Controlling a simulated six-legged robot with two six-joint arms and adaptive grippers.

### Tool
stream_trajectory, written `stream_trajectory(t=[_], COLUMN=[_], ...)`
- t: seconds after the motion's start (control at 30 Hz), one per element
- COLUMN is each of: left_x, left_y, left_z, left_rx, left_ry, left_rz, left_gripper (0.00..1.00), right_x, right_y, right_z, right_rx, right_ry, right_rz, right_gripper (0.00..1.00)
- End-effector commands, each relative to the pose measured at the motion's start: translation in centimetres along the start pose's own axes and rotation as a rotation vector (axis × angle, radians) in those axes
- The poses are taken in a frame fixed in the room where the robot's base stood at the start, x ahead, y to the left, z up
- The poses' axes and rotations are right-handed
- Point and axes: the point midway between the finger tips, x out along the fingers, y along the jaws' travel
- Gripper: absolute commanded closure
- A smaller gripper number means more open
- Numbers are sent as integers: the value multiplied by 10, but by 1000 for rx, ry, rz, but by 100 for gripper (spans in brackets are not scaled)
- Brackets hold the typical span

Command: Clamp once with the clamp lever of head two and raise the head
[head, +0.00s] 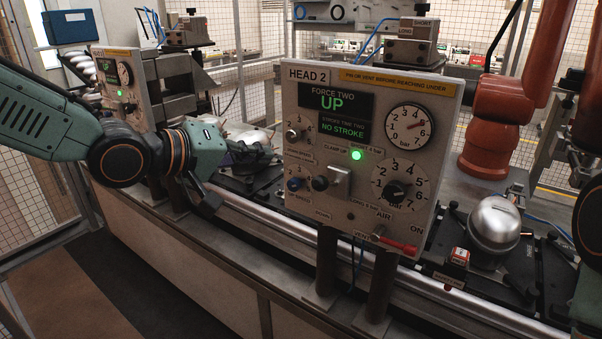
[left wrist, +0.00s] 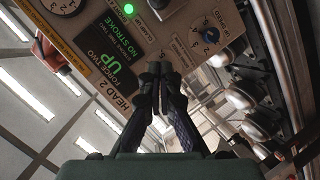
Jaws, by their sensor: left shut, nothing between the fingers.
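The head two panel (head: 450,160) stands in the middle of the head view. Its display (head: 335,101) reads "FORCE TWO UP" and "NO STROKE", and a green lamp (head: 356,155) is lit. The clamp lever (head: 321,183), with a black knob, sits by a metal bracket under the clamp-up label. My left gripper (head: 272,158) is shut and empty at the panel's left edge, left of the lever. In the left wrist view its closed fingers (left wrist: 160,72) lie in front of the panel face, which appears upside down; contact cannot be told. My right gripper is out of view.
Other controls crowd the panel: a blue knob (head: 295,184), a pressure gauge (head: 408,127), a regulator knob (head: 396,189) and a red air valve handle (head: 398,246). A silver dome (head: 494,225) sits right on the rail. Another head panel (head: 122,85) stands left.

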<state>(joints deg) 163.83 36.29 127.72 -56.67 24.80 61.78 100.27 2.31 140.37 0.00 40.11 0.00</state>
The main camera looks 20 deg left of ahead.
Motion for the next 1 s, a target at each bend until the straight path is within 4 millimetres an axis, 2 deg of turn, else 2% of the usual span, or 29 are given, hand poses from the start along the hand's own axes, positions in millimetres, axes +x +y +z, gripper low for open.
stream_trajectory(t=[0.37,0.67,0.83,1.0], left_x=[36,73,80,82], left_y=[-1,-1,-1,-1], left_z=[0,1,24,35], left_rx=[4,4,1,0], left_ry=[0,-2,-3,-1], left_rz=[-5,-3,-3,-2], left_gripper=[100,100,100,100], right_x=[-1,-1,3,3], right_y=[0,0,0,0], right_z=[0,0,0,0], right_rx=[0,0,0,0], right_ry=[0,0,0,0], right_rz=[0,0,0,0], right_gripper=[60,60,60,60])
